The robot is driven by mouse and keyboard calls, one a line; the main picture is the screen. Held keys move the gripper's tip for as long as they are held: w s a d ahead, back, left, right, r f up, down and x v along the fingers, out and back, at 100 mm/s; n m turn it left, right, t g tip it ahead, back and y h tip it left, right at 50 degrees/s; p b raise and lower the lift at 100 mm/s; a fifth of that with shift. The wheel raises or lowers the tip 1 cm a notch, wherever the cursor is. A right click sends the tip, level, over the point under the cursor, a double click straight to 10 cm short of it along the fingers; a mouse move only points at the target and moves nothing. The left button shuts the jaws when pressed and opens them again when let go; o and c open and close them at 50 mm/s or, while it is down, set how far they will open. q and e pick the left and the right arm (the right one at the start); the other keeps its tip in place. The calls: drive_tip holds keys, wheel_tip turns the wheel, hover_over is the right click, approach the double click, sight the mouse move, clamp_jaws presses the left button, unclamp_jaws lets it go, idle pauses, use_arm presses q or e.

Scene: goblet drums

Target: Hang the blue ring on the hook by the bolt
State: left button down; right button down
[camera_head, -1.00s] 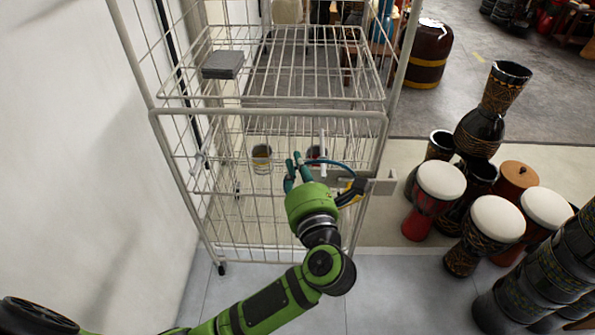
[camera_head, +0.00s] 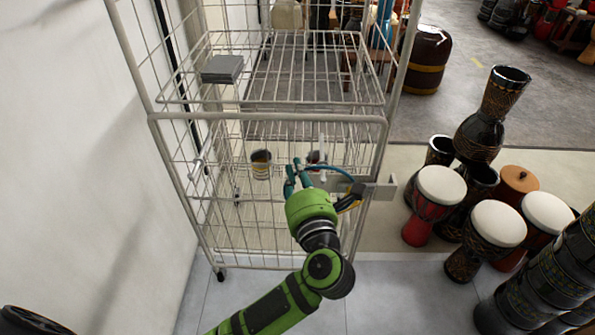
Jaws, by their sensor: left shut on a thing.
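My left gripper (camera_head: 296,173) is shut on the blue ring (camera_head: 335,170), in front of the wire cage. The ring shows as a thin blue arc reaching right from the teal fingers. The rest of the ring is hidden by the gripper or too small to make out. A pale upright bar (camera_head: 322,152), possibly a hook, stands just behind the arc. Another short pale bar (camera_head: 196,170) is on the cage's left side. I cannot tell whether the ring touches either bar, and I cannot clearly make out the bolt. My right gripper is not in view.
The wire cage (camera_head: 267,116) holds a grey box (camera_head: 222,68) on its shelf and a small can (camera_head: 261,164) lower down. A grey plate (camera_head: 381,188) sticks out at its right front post. Several goblet drums (camera_head: 497,224) stand to the right. A white wall is on the left.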

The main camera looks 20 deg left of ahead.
use_arm(q)
drive_tip(key=c, duration=1.4)
unclamp_jaws()
drive_tip(key=shift+o, duration=0.9)
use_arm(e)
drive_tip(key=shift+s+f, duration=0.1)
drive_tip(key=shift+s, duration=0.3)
